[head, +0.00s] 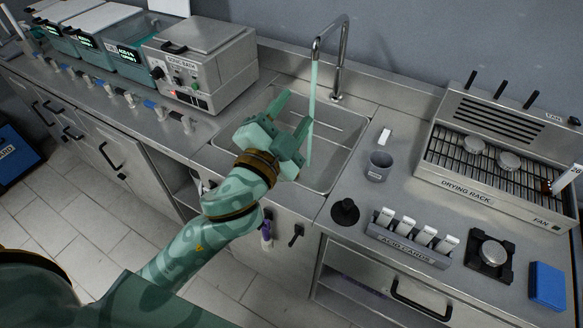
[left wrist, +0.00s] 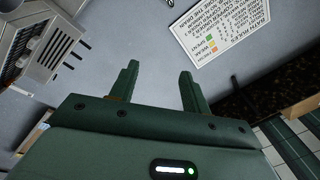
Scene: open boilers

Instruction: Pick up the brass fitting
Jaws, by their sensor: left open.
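My left gripper (head: 293,112) is over the sink (head: 340,160), close beside the greenish stream from the tap. Its two fingers are apart. In the left wrist view the gap between the fingers (left wrist: 159,78) is empty. I cannot tell for sure which piece is the brass fitting. Round, pale metal pieces lie on the drying rack (head: 460,178), one of them at its front (head: 508,160). All are well right of my gripper. My right gripper is not in view.
A grey cup (head: 379,166) and a black round object (head: 345,211) stand right of the sink. The sonic bath (head: 200,65) stands left of the sink.

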